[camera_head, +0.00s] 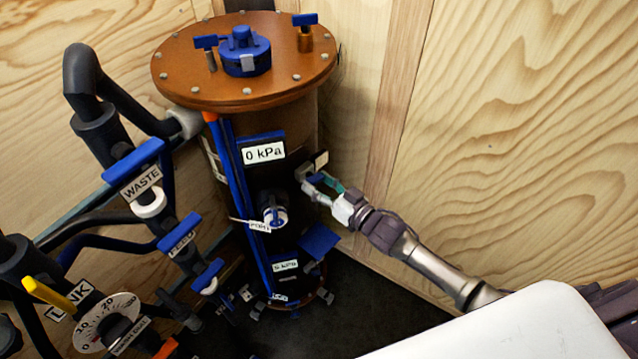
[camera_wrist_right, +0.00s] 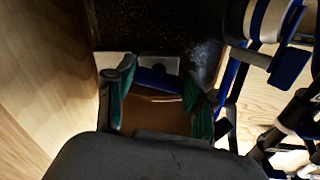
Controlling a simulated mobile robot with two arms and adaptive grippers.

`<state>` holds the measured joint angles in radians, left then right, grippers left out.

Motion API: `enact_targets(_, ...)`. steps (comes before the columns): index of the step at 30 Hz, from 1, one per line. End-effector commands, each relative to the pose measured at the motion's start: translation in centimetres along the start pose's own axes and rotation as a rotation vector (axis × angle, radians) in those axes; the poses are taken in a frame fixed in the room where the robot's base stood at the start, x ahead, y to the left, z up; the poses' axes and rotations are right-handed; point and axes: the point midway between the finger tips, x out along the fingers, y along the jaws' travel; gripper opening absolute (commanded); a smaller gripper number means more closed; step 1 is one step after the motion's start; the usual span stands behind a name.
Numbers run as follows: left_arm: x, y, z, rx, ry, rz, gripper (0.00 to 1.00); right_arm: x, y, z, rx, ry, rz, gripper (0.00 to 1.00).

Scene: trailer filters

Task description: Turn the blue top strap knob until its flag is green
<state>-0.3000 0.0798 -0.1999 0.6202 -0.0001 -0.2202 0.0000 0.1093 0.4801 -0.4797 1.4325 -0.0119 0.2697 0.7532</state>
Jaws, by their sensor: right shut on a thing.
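The filter vessel (camera_head: 225,95) stands in the corner with an orange-brown lid. My right gripper (camera_head: 321,186) reaches in from the right to the vessel's right side. It is shut on a small blue piece (camera_head: 317,178), which I take to be the blue top strap knob, mostly hidden by the fingers. In the right wrist view my green-padded fingers (camera_wrist_right: 160,108) stand on either side, with a blue bar (camera_wrist_right: 158,79) before a grey plate. The green by the gripper in the head view looks like a finger pad. I cannot make out the flag's colour. My left gripper is not in view.
A "0 kPa" plate (camera_head: 263,153) and a white-and-blue port (camera_head: 273,215) are on the vessel's front. A blue flap (camera_head: 319,240) sits lower. Wooden walls close in behind.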

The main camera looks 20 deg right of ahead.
Motion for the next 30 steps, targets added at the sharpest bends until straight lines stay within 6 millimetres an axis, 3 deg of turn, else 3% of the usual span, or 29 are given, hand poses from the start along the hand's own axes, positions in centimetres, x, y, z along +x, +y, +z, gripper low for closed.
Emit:
enact_targets(21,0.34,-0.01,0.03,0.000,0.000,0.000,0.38,-0.01,0.23,-0.04,-0.420,0.001,0.000,0.19)
enact_targets(30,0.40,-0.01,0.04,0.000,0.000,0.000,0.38,0.00,0.26,-0.07,-0.497,0.001,0.000,0.19)
